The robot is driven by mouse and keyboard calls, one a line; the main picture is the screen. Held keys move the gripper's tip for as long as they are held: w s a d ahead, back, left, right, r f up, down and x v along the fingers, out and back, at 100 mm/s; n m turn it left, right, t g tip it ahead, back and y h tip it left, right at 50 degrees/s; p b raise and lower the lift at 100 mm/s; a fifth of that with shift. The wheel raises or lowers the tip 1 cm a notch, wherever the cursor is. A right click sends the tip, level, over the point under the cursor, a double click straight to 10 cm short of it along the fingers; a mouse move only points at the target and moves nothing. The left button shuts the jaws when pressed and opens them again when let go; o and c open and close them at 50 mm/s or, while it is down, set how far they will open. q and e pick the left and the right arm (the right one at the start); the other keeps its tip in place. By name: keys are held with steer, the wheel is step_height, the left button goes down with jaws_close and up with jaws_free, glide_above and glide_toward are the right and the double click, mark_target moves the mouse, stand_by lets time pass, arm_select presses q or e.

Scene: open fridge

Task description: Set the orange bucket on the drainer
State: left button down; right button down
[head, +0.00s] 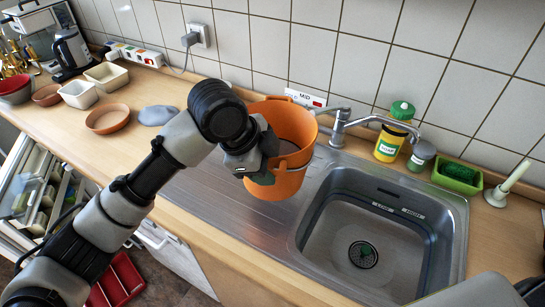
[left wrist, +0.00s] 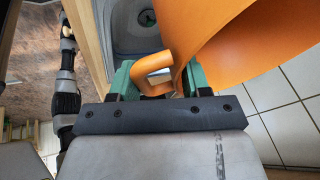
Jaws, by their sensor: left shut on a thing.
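My left gripper (head: 258,160) is shut on the bucket's side handle; in the left wrist view the orange handle (left wrist: 150,66) sits between the green fingertips (left wrist: 158,80), with the bucket wall (left wrist: 225,45) to the right. The drainer (head: 225,207) is the ridged steel surface left of the basin, partly hidden by my left arm. I cannot tell whether the bucket's bottom touches it. My right gripper is not in view.
The sink basin (head: 365,235) lies right of the drainer, with a tap (head: 345,125) close behind the bucket. A yellow soap bottle (head: 391,140), grey jar (head: 420,157) and green sponge tray (head: 457,177) stand behind the basin.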

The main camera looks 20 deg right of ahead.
arm_select(q)
steer(key=p, duration=0.2)
glide_toward(248, 182)
steer(key=d+f, duration=0.2)
steer(key=f, duration=0.1)
steer(key=f+p, duration=0.1)
steer(key=shift+w+f, duration=0.35)
steer(key=shift+w, duration=0.05)
steer(key=shift+f+p, duration=0.3)
steer(key=shift+f, duration=0.35)
steer(key=c, duration=0.8)
jaws_free()
steer(key=shift+a+f, duration=0.15)
steer(key=shift+f, duration=0.1)
steer(key=shift+c, duration=0.2)
steer(key=o, duration=0.3)
steer(key=shift+s+r, duration=0.1)
steer(key=shift+s, duration=0.05)
steer(key=shift+o, duration=0.2)
steer(key=b+v, duration=0.2)
steer(key=v, duration=1)
